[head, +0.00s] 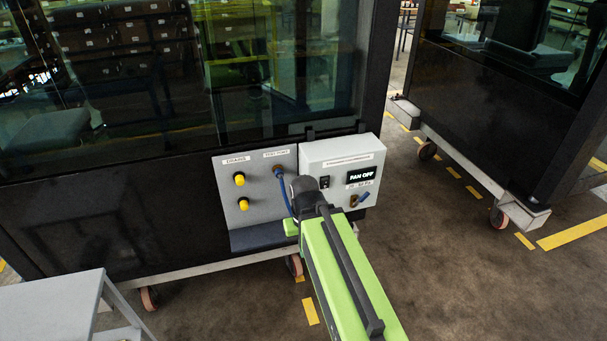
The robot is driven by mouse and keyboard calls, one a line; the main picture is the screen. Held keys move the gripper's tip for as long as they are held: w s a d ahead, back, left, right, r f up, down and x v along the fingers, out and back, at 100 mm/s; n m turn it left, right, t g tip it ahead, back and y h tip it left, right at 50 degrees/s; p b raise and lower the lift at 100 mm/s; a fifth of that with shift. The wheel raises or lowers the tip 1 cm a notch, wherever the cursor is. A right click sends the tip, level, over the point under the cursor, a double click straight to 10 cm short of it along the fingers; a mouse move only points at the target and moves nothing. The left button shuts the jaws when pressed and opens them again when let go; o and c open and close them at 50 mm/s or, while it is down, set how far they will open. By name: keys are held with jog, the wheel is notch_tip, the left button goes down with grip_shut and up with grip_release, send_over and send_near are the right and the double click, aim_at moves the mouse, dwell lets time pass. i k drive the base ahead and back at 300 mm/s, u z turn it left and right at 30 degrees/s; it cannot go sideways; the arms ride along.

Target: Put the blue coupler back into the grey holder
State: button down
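A blue coupler (279,171) sits at the port under the "TEST PORT" label on the grey panel, with a blue hose running down from it. Whether it is fully seated there is too small to tell. The hose passes behind my arm. I cannot make out a grey holder for certain; my arm covers part of the panel. The black end of my arm (307,194) is in front of the panel, just right of and below the coupler in the picture. My gripper's fingers are hidden, so I cannot see whether they hold anything.
A light box (341,162) with a "FAN OFF" display, a switch and a brass fitting with a blue lever (361,199) is right of the panel. A dark ledge (260,237) juts out below. A grey table (50,305) stands front left.

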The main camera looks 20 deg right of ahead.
aim_at(279, 173)
jog(key=z, duration=0.3)
jog(key=k, duration=1.35)
jog(key=u, duration=0.4)
jog(key=i, duration=0.55)
jog(key=u, duration=0.85)
jog(key=i, duration=1.2)
jog(key=u, duration=0.3)
